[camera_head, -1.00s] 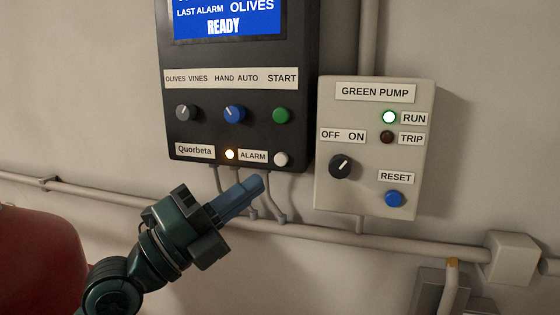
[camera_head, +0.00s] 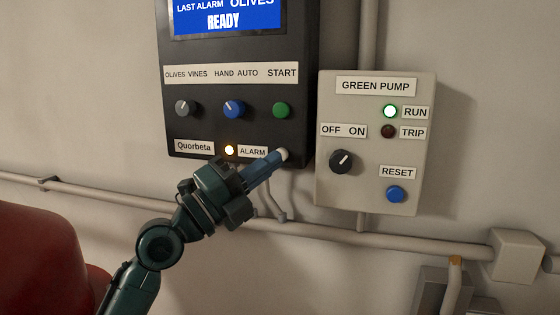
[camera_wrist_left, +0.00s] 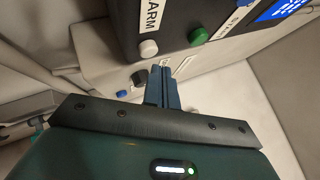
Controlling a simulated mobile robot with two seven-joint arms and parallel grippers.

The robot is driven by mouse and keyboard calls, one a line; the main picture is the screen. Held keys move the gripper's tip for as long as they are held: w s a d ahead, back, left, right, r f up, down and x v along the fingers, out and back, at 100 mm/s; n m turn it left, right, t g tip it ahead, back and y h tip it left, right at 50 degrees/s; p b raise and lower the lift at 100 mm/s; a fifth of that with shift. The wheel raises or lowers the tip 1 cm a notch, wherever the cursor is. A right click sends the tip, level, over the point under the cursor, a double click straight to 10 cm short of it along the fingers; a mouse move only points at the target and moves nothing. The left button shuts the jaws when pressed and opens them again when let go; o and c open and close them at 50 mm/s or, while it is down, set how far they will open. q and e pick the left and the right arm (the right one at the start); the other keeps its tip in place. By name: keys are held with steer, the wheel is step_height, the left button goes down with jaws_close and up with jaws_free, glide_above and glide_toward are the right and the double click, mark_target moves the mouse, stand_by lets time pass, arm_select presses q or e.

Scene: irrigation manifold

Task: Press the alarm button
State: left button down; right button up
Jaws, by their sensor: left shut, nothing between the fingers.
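The white alarm button (camera_head: 284,153) is at the lower right of the dark control box, right of the ALARM label (camera_head: 252,152). It also shows in the wrist view (camera_wrist_left: 148,48), below the box's lettering. My left gripper (camera_head: 277,158) is shut and empty, its blue fingertips right at the button and partly covering it in the head view. In the wrist view the fingertips (camera_wrist_left: 163,69) appear close to the button with a small gap; I cannot tell contact for certain. My right gripper is not in view.
The dark box also carries a grey knob (camera_head: 185,108), a blue knob (camera_head: 234,109) and a green START button (camera_head: 281,110). The pale GREEN PUMP box (camera_head: 376,140) stands close on the right. Pipes (camera_head: 400,242) run below. A red rounded object (camera_head: 40,255) is lower left.

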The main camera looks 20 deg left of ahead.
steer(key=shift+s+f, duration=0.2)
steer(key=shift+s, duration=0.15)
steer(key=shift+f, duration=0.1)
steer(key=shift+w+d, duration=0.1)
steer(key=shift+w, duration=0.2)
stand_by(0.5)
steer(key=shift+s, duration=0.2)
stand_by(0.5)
arm_select(q)
steer(key=shift+w+b, duration=0.45)
steer(key=shift+b, duration=0.15)
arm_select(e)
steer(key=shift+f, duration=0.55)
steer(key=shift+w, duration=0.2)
